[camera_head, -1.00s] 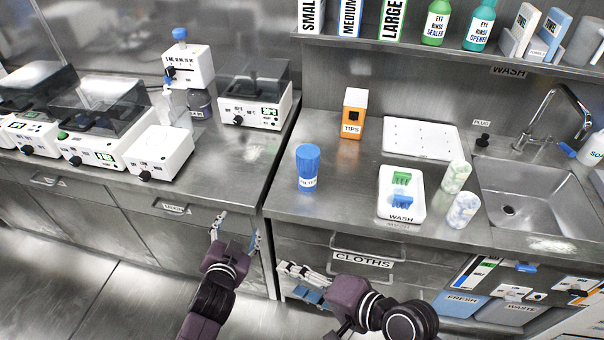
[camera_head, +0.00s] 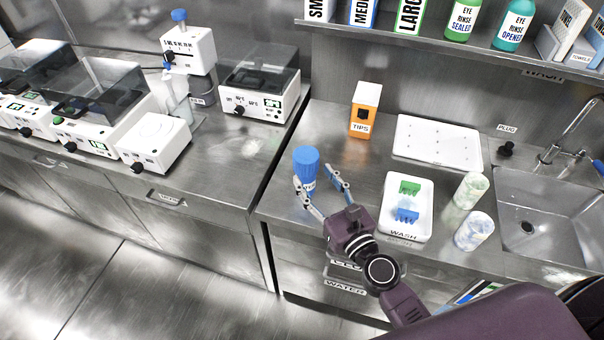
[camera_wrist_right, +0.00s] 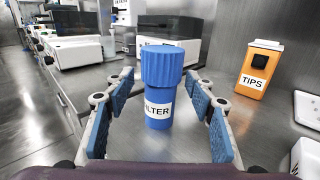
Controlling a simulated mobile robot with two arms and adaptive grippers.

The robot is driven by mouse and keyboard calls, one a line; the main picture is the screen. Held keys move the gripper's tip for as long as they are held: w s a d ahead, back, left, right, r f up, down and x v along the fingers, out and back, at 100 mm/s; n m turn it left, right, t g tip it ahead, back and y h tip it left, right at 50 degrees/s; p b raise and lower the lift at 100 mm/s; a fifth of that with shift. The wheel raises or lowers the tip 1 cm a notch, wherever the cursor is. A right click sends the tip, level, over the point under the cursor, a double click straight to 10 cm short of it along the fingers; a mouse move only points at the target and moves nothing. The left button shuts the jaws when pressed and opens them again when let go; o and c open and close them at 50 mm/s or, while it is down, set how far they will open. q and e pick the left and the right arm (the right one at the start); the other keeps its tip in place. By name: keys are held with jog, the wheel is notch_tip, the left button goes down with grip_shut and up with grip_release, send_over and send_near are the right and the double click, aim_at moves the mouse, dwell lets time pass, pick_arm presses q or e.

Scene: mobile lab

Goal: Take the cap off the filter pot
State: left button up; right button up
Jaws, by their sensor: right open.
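The blue filter pot (camera_head: 308,183) stands upright at the left of the sink counter, with its ribbed blue cap (camera_head: 306,160) on top. In the right wrist view the pot's white FILTER label (camera_wrist_right: 158,110) faces me, and the cap (camera_wrist_right: 162,66) sits on the body. My right gripper (camera_head: 317,181) is open, with one finger to each side of the pot. In the right wrist view the blue finger pads (camera_wrist_right: 160,112) flank the pot, with gaps on both sides. My left gripper is not in view.
An orange TIPS box (camera_head: 364,110) stands behind the pot. A white WASH tray (camera_head: 420,227) with green and blue pieces is to the right, beside two patterned cups (camera_head: 470,190). A white board (camera_head: 437,143) and the sink (camera_head: 550,220) lie farther right. The counter's left edge is close.

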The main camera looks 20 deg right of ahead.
aim_at(310, 172)
jog(key=w, duration=0.3)
jog(key=w+a+p, duration=0.1)
jog(key=w, duration=0.1)
jog(key=shift+w+r, duration=0.1)
jog(key=shift+w, duration=0.1)
jog(key=shift+w+a, duration=0.2)
jog(key=shift+w, duration=1.25)
jog(key=shift+w+a, duration=0.15)
jog(key=shift+w, duration=1.3)
grip_shut()
